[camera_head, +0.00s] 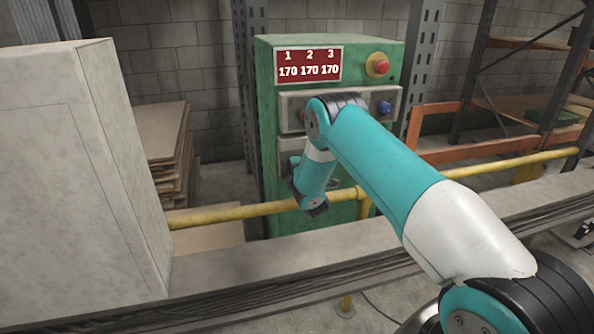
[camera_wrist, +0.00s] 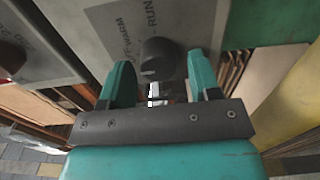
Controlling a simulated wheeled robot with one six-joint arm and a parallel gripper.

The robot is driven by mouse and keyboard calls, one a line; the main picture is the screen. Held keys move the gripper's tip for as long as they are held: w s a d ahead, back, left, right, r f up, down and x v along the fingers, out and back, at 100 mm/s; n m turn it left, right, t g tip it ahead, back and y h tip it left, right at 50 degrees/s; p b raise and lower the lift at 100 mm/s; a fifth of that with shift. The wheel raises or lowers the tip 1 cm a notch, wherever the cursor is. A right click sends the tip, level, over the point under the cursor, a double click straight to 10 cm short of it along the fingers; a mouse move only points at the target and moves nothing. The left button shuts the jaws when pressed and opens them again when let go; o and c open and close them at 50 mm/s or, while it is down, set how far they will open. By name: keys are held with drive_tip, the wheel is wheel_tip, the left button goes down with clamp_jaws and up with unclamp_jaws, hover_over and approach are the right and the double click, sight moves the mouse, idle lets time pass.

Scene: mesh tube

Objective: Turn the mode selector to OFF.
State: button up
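The mode selector is a dark round knob (camera_wrist: 157,58) on a grey label plate with printed words; I can read WARM and RUN, and part of OFF. A light mark shows on the knob's face, but I cannot tell surely which word it points to. My gripper (camera_wrist: 161,70) is open, its two teal fingers on either side of the knob in the picture, with gaps to both. I cannot tell how far the tips are from the panel. In the head view my gripper (camera_head: 306,198) is in front of the green cabinet (camera_head: 268,130), and my arm hides the knob.
The cabinet carries a red display (camera_head: 308,66) reading 170 under 1, 2 and 3, a red button (camera_head: 378,65) on yellow, and a blue knob (camera_head: 384,107). A yellow rail (camera_head: 245,211) crosses in front. A large grey box (camera_head: 75,180) stands at the left.

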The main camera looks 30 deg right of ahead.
drive_tip(key=shift+s, duration=0.1)
drive_tip(key=shift+s+a+f+b, duration=0.1)
drive_tip(key=shift+s+f+b, duration=0.1)
drive_tip(key=shift+s+b, duration=0.35)
drive_tip(key=b+v, duration=0.5)
drive_tip(key=b, duration=0.2)
drive_tip(key=b+v, duration=0.5)
drive_tip(key=b, duration=0.2)
drive_tip(key=b+v, duration=0.6)
drive_tip(key=b, duration=0.1)
drive_tip(key=shift+a+r, duration=0.1)
drive_tip(key=shift+r, duration=0.15)
